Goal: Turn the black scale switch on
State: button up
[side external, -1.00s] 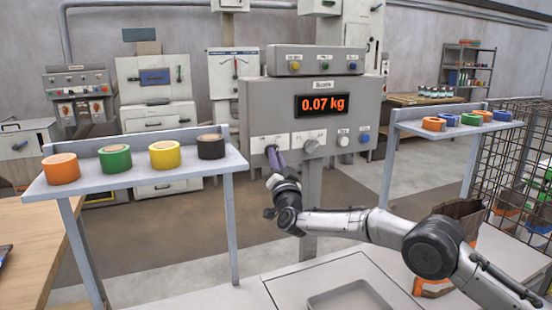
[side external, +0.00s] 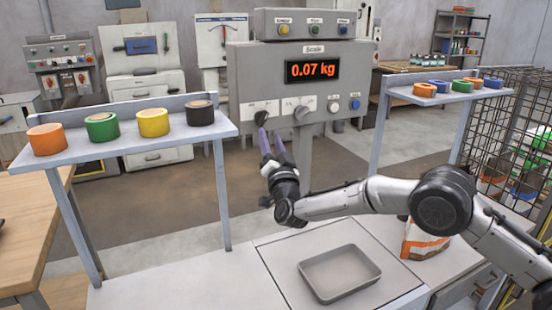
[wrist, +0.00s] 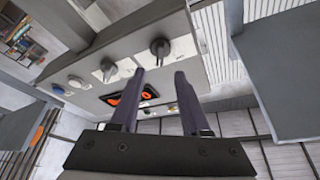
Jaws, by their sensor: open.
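The scale (side external: 290,85) is a grey panel on a post, and its red display (side external: 312,69) reads 0.07 kg. The black switch (side external: 261,118) is a small knob on a white plate at the panel's lower left. It also shows in the wrist view (wrist: 160,47), just beyond the gap between my fingertips. My gripper (side external: 271,140) is just below the black switch, fingers pointing up at it. In the wrist view my gripper (wrist: 159,72) is open with nothing between its fingers, and the switch appears clear of them.
A grey knob (side external: 304,111) sits right of the switch, then a white button (side external: 333,106) and a blue button (side external: 355,103). A shelf (side external: 120,150) with several tape rolls stands at left. A grey tray (side external: 340,272) lies on the bench below my arm.

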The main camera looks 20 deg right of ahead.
jog(key=v, duration=0.7)
jog(key=shift+d, duration=0.1)
